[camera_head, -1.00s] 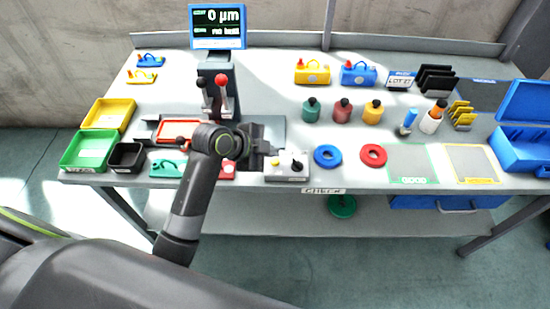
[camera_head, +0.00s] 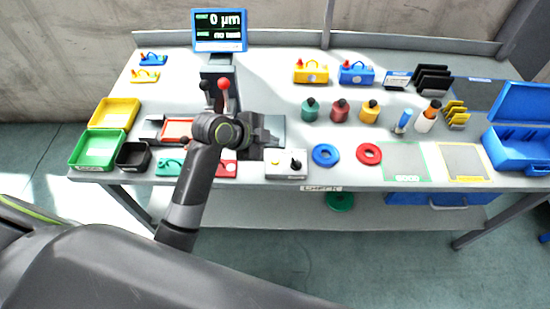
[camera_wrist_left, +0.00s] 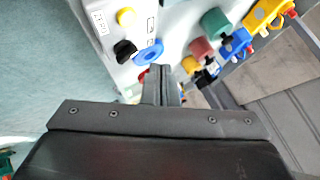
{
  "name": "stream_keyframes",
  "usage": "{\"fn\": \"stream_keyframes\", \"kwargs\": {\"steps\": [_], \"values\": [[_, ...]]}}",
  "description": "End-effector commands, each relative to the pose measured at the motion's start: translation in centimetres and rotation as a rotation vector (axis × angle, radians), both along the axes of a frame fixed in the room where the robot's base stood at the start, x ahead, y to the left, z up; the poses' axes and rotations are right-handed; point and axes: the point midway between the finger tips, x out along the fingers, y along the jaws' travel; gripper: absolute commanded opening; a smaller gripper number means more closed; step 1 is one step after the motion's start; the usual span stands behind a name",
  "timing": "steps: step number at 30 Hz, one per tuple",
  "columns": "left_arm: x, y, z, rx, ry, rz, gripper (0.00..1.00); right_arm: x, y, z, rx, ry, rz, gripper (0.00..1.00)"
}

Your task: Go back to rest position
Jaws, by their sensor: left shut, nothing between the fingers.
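My left gripper (camera_head: 262,137) is above the front part of the workbench (camera_head: 290,106), near the grey control box (camera_head: 286,163). Its fingers are closed together and empty, as the left wrist view (camera_wrist_left: 161,90) shows. The control box with its yellow button and black knob also shows in the left wrist view (camera_wrist_left: 118,30). My left arm comes in from the lower left and covers part of the bench's front edge. My right gripper is in neither view.
A monitor (camera_head: 219,31) stands behind two upright levers. Green (camera_head: 76,162) and yellow (camera_head: 100,112) trays are on the left. Blue (camera_head: 325,155) and red (camera_head: 369,154) rings lie right of the control box. An open blue case (camera_head: 515,150) stands at the right.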

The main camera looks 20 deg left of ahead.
Motion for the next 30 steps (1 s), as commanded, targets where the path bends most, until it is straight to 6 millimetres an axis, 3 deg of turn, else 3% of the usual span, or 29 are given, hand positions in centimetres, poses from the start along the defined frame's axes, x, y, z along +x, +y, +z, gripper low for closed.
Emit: {"fn": "stream_keyframes", "kwargs": {"steps": [10, 14, 17, 21, 24, 30], "values": [[-0.2, 0.1, -0.2, -0.001, 0.007, 0.009, 0.0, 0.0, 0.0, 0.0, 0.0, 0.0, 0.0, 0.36], [-2.2, 1.4, -1.5, -0.015, 0.071, 0.1, 0.0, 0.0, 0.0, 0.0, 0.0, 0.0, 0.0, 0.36], [-5.5, 3.4, -3.4, -0.037, 0.169, 0.259, 0.0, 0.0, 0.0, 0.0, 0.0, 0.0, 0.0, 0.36], [-11.7, 6.8, -5.7, -0.073, 0.315, 0.56, 0.0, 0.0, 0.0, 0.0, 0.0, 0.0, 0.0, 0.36], [-16.0, 8.9, -6.5, -0.098, 0.391, 0.772, 0.0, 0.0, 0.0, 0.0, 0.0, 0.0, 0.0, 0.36], [-22.4, 11.8, -6.8, -0.134, 0.468, 1.098, 0.0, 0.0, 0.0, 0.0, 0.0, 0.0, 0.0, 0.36]]}}
